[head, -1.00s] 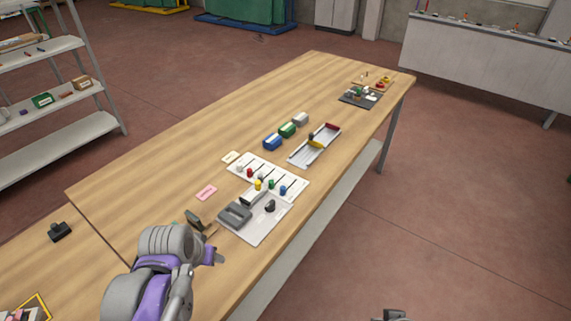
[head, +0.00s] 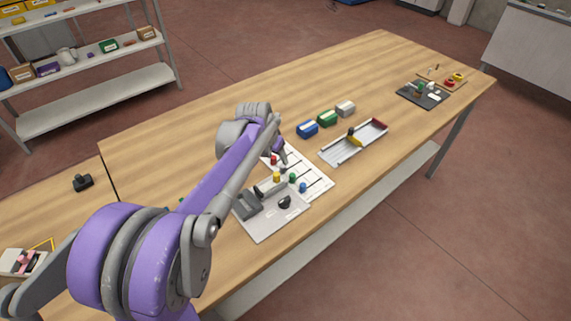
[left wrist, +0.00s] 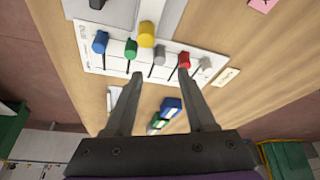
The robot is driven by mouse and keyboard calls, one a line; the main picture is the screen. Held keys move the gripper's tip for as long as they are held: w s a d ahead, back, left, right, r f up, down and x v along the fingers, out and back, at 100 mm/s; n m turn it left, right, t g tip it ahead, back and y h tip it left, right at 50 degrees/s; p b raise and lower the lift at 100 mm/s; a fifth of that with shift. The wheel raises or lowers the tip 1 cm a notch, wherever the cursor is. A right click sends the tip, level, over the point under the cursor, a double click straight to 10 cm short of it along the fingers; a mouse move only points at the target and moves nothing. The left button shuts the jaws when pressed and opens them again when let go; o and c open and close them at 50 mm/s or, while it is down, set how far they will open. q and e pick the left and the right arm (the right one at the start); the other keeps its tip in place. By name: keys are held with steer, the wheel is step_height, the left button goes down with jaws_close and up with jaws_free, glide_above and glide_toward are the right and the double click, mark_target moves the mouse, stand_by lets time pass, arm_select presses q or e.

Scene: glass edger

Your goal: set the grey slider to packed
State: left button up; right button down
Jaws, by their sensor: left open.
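The white slider board (head: 316,184) lies on the table and carries several coloured knobs over dark slots. The grey slider knob (left wrist: 160,57) stands between the green knob (left wrist: 131,48) and the red knob (left wrist: 184,60). My left gripper (left wrist: 161,77) is open and empty, its fingertips pointing at the board on either side of the grey knob's line. In the head view my left gripper (head: 279,153) is over the board's far left part, where my arm hides some knobs.
A grey panel (head: 268,222) with a black knob adjoins the board. Blue, green and grey boxes (head: 327,118) stand behind it. A tray (head: 340,153) lies to the right. A tan card (left wrist: 226,76) lies beside the board. The far table is mostly clear.

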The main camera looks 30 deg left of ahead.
mark_target(283, 166)
arm_select(q)
steer(key=x, duration=0.8)
steer(key=shift+r, duration=0.1)
steer(key=shift+c, duration=0.3)
jaws_close()
steer(key=shift+w+d, duration=0.1)
stand_by(0.8)
